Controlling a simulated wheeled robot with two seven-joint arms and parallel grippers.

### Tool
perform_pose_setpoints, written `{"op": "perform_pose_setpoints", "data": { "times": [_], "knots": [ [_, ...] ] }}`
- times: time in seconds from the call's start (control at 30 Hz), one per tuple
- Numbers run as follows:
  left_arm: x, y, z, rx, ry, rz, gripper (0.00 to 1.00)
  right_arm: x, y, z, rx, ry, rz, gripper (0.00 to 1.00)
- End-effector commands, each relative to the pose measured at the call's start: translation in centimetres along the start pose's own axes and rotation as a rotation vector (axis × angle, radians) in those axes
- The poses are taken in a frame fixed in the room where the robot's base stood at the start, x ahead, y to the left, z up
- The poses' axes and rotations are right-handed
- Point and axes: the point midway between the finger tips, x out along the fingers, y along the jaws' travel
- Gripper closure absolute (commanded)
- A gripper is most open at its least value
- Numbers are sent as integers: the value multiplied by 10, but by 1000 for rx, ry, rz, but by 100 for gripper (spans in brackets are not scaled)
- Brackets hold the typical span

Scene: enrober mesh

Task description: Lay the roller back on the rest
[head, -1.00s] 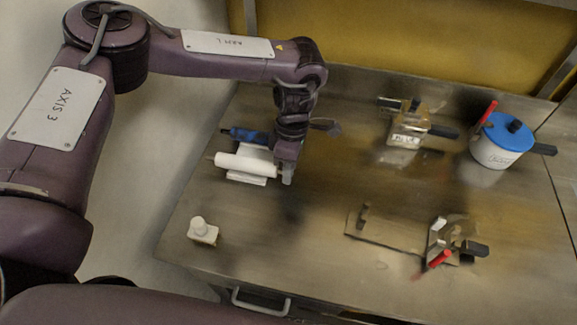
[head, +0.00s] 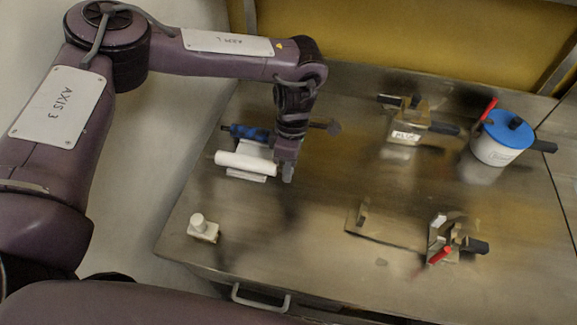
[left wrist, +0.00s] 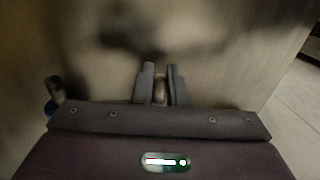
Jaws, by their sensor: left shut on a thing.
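A white roller (head: 245,163) lies level in the head view, at the left of the steel bench. A pale support (head: 262,178) shows just under it; I cannot tell whether the two touch. My left gripper (head: 288,174) is at the roller's right end, its fingers pointing down and shut on that end. In the left wrist view the left gripper's fingers (left wrist: 161,86) have a small brownish piece between them; the rest of the roller does not show there. My right gripper is not in view.
A blue-handled tool (head: 250,133) lies just behind the roller. A white knobbed block (head: 202,229) stands in front. To the right are a clamp (head: 405,128), a blue-lidded pot (head: 498,140) and a red-handled clamp (head: 440,250).

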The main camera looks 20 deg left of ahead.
Motion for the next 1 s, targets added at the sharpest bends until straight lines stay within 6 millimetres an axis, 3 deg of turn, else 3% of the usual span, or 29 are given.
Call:
{"op": "perform_pose_setpoints", "data": {
  "times": [0.73, 0.77, 0.8, 0.93, 1.0],
  "knots": [
    [6, 2, 0, 0, 0, 0, 100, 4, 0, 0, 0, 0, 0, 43],
    [6, 2, 0, 0, 0, 0, 85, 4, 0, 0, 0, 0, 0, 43],
    [6, 2, 0, 0, 0, 0, 80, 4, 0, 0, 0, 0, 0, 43],
    [6, 2, 0, 0, 0, 0, 63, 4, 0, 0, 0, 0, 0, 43],
    [6, 2, 0, 0, 0, 1, 62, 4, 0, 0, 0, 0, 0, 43]
  ]
}}
